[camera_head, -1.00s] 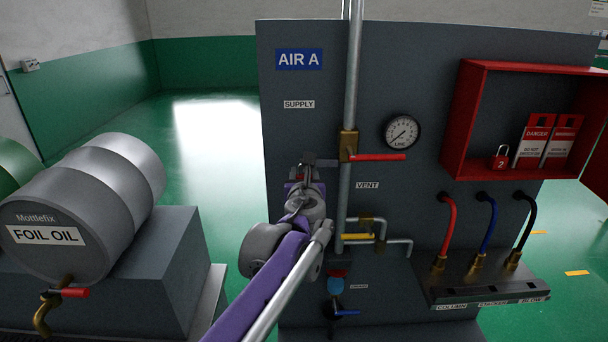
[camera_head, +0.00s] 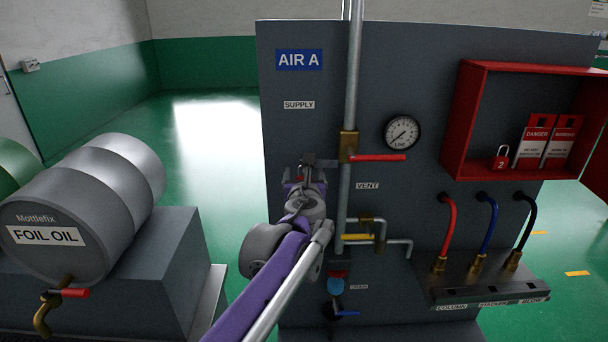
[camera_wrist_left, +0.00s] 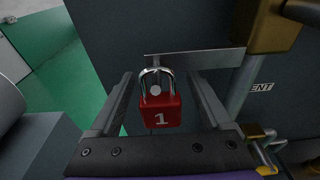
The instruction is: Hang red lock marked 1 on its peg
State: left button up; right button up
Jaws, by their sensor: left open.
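The red lock marked 1 (camera_wrist_left: 161,108) is upright between the fingers of my left gripper (camera_wrist_left: 160,100), with clear gaps on both sides. Its silver shackle is up, around a round grey peg end (camera_wrist_left: 156,90), just below a flat grey metal plate (camera_wrist_left: 195,60). The lock looks hung there; how far the peg passes through is hidden. My left gripper, also in the head view (camera_head: 305,178), is open in front of the grey panel, left of the vertical pipe. In that view the gripper mostly hides the lock. My right gripper is not in view.
The pipe (camera_head: 352,90) with a red-handled valve (camera_head: 378,157) stands close right of the gripper. A red cabinet (camera_head: 450,125) holds a lock marked 2 (camera_head: 501,158) and tags. A foil oil drum (camera_head: 60,225) lies at left. Floor between drum and panel is clear.

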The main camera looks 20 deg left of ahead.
pick_arm(q)
jog(key=v, duration=1)
jog(key=s+a+f+n+g, duration=0.3)
jog(key=s+a+f+n, duration=0.1)
jog(key=s+f+n, duration=0.5)
jog(key=s+a+f+n+g, duration=0.4)
jog(key=s+f+n, duration=0.2)
jog(key=f+n, duration=0.45)
jog(key=s+d+f+n+g+h, duration=0.1)
jog(key=s+d+f+n+h, duration=0.1)
jog(key=s+f+n, duration=0.4)
jog(key=s+d+f+n+g+h, duration=0.2)
jog(key=s+d+f+n, duration=0.1)
jog(key=s+f+n, duration=0.3)
jog(key=shift+d+f+n+b, duration=0.3)
jog(key=shift+f+n+b, duration=0.05)
jog(key=shift+n, duration=0.3)
